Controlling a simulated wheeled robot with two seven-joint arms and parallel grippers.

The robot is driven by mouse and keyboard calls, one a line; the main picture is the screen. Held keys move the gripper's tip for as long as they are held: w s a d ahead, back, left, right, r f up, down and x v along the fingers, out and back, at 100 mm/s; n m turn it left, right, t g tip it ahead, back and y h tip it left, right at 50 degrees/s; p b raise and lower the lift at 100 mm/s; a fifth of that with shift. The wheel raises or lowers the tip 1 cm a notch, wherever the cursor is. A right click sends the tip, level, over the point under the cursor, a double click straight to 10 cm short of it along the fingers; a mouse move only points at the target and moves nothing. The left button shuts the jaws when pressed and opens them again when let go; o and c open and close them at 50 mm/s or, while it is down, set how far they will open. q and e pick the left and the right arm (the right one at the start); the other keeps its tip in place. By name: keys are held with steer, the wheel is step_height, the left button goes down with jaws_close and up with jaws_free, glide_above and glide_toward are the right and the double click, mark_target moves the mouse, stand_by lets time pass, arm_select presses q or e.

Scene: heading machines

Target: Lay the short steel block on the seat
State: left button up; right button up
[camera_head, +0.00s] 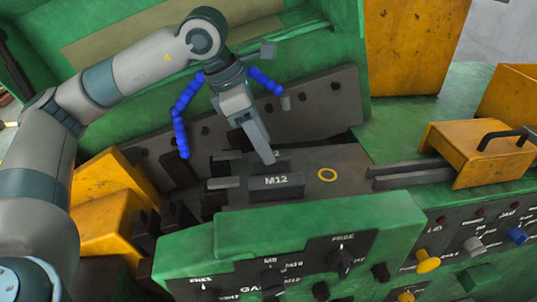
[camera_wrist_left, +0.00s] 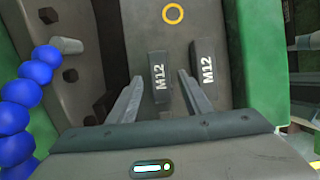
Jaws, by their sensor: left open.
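Two dark steel blocks marked M12 lie side by side on a dark flat plate in the left wrist view. The shorter block (camera_wrist_left: 160,85) shows between the fingers of my left gripper (camera_wrist_left: 159,78); the longer block (camera_wrist_left: 206,85) is outside the right finger. In the head view the longer block (camera_head: 275,184) is in front, and my left gripper (camera_head: 268,158) points down just behind it, mostly hiding the shorter block. The left gripper is open. I cannot tell how far its tips are above the plate. A yellow ring (camera_head: 327,174) marks the plate to the right of the blocks. My right gripper is not in view.
A green control panel (camera_head: 300,240) with knobs stands in front. A green and grey machine wall (camera_head: 315,100) rises behind. A yellow box with a black handle (camera_head: 475,150) is at the right, with dark rails (camera_head: 410,176) beside it. The plate around the ring is clear.

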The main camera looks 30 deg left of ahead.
arm_select(q)
steer(key=b+v, duration=0.1)
steer(key=v, duration=0.5)
steer(key=shift+s+a+r, duration=0.1)
steer(key=shift+a+r, duration=0.05)
steer(key=shift+r, duration=0.25)
steer(key=shift+s+a+r+b, duration=0.2)
steer(key=shift+r+b, duration=0.1)
steer(key=shift+r, duration=0.2)
steer(key=shift+d, duration=0.1)
